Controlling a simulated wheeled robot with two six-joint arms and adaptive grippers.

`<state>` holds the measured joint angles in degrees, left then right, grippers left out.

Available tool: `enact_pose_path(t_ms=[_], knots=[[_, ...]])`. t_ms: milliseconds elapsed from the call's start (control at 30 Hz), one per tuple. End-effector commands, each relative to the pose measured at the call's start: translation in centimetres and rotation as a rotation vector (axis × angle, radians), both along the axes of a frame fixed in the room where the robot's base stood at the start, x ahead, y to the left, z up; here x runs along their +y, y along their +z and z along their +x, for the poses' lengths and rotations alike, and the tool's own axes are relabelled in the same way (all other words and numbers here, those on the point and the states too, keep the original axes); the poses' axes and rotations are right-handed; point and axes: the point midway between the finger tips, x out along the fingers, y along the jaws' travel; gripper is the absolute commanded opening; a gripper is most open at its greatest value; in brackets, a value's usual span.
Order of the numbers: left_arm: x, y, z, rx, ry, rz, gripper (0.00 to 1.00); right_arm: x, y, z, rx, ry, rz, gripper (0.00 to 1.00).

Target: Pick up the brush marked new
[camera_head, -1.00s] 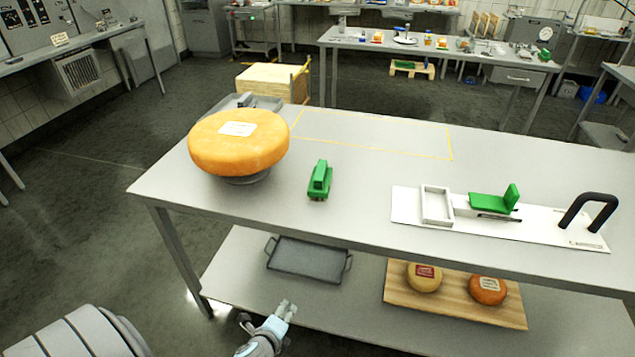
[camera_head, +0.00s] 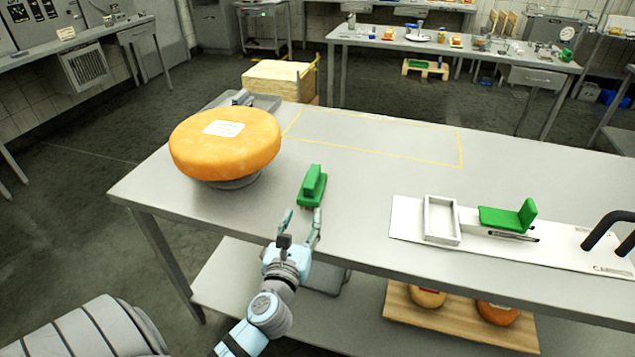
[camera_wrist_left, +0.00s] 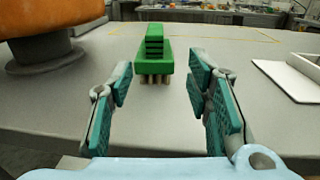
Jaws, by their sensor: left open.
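A green brush (camera_head: 312,187) lies on the metal table (camera_head: 380,190), to the right of the big cheese wheel. In the left wrist view the brush (camera_wrist_left: 153,52) stands ahead with its tan bristles down, between the lines of the two fingers. No mark can be read on it. My left gripper (camera_head: 301,226) is open and empty at the table's front edge, just short of the brush. In the left wrist view the fingers (camera_wrist_left: 160,88) are spread wide, apart from the brush. A second green object (camera_head: 508,216), with an upright part, sits on the white board; I cannot tell whether it is a brush.
A large orange cheese wheel (camera_head: 226,145) rests on a grey stand left of the brush. A white board (camera_head: 408,222) with a white frame (camera_head: 441,219) and a black handle (camera_head: 612,228) lies at right. Smaller cheeses (camera_head: 428,297) sit on the lower shelf. A yellow outline marks clear tabletop behind.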

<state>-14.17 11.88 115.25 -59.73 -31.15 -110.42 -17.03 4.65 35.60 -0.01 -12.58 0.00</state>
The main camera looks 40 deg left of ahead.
Motion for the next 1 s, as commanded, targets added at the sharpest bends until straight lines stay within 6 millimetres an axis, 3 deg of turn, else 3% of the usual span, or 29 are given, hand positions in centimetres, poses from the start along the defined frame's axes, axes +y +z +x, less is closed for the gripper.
enact_pose_path(t_ms=[133, 400, 667, 833, 1000], knots=[[0.7, 0.3, 1.0, 0.000, 0.004, 0.020, 0.45, 0.2, -0.1, 0.5, -0.008, -0.001, 0.003, 0.41], [4.1, 0.2, 6.1, 0.000, 0.021, 0.018, 0.45, 0.3, -0.7, -0.7, 0.012, -0.002, 0.004, 0.41], [5.6, 0.2, 8.7, 0.000, 0.019, 0.018, 0.45, 0.2, -1.2, -0.4, 0.008, -0.001, 0.003, 0.41], [7.3, 0.3, 11.5, 0.000, 0.018, 0.016, 0.45, 0.1, -1.9, -0.2, 0.004, -0.001, 0.002, 0.41], [7.6, 0.4, 12.2, 0.001, 0.017, 0.015, 0.45, 0.1, -1.9, -0.2, 0.004, 0.000, 0.001, 0.41]])
